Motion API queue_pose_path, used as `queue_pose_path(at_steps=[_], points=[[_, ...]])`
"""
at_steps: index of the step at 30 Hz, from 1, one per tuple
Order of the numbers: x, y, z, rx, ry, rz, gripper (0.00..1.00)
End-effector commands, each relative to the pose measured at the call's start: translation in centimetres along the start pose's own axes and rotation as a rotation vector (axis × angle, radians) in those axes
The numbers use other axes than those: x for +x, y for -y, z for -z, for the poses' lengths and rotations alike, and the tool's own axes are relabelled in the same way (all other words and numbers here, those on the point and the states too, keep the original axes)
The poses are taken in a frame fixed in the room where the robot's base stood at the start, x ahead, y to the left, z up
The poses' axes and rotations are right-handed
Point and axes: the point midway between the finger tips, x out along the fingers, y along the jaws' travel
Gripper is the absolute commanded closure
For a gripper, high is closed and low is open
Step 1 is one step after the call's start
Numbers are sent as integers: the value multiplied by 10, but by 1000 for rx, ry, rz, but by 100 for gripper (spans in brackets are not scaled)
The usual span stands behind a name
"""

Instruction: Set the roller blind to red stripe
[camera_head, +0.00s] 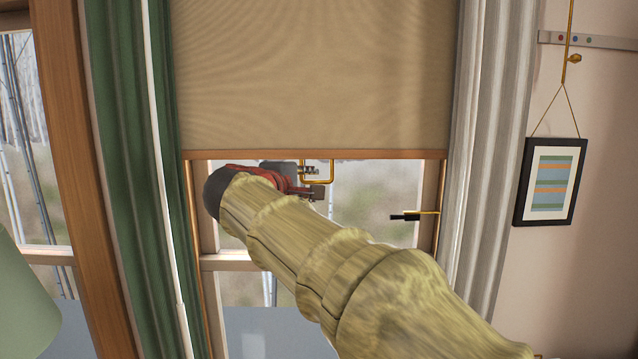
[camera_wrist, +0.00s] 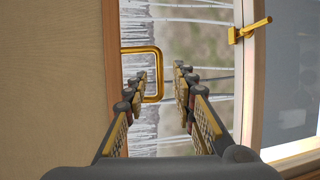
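The beige roller blind (camera_head: 310,75) hangs partly lowered over the window, its wooden bottom bar (camera_head: 400,154) level. In the wrist view the blind (camera_wrist: 50,80) fills the left side, with its bar (camera_wrist: 113,70) upright in the picture. A gold loop handle (camera_wrist: 154,48) projects from the bar; it also shows in the head view (camera_head: 331,172). My gripper (camera_wrist: 161,78) is open, and the handle's outer bar appears between its fingers. The left finger partly covers the loop; I cannot tell whether they touch. I see no clear red stripe marking.
A gold window latch (camera_wrist: 250,30) is on the frame at right. A black-tipped gold piece (camera_head: 408,216) is by the right frame. Green curtain (camera_head: 120,150) and grey curtain (camera_head: 490,150) flank the window. A dotted strip (camera_head: 610,42) and framed picture (camera_head: 550,182) hang at right.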

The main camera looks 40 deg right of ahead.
Motion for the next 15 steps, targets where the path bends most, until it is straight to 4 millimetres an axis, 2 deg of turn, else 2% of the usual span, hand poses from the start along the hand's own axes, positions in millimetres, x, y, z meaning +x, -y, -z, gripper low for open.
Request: queue_pose_path(at_steps=[1,6,15], points=[[-10,-1,1,1,-5,-1,74],[-33,0,1,0,-2,-1,74],[-44,0,0,0,0,0,74]])
